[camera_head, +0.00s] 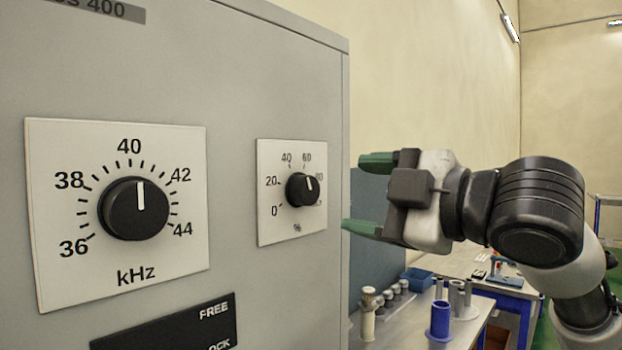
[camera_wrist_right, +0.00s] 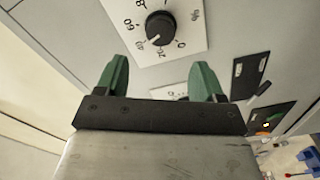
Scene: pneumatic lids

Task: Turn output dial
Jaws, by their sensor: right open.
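The output dial (camera_head: 301,189) is a small black knob on a white plate marked 0 to 80 and beyond, with a % sign. In the head view its white line points up and slightly right, near 60 to 80. It also shows ahead of the fingers in the right wrist view (camera_wrist_right: 160,27). My right gripper (camera_head: 354,193), with green fingers, is open and empty to the right of the plate, apart from the knob. My left gripper is not in view.
A larger kHz dial (camera_head: 134,208) is on the same grey cabinet (camera_head: 240,70), its line near 40. A black FREE/LOCK plate (camera_head: 170,325) is below. A bench (camera_head: 478,318) with a blue cylinder (camera_head: 439,320) and other parts stands beyond the cabinet's right edge.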

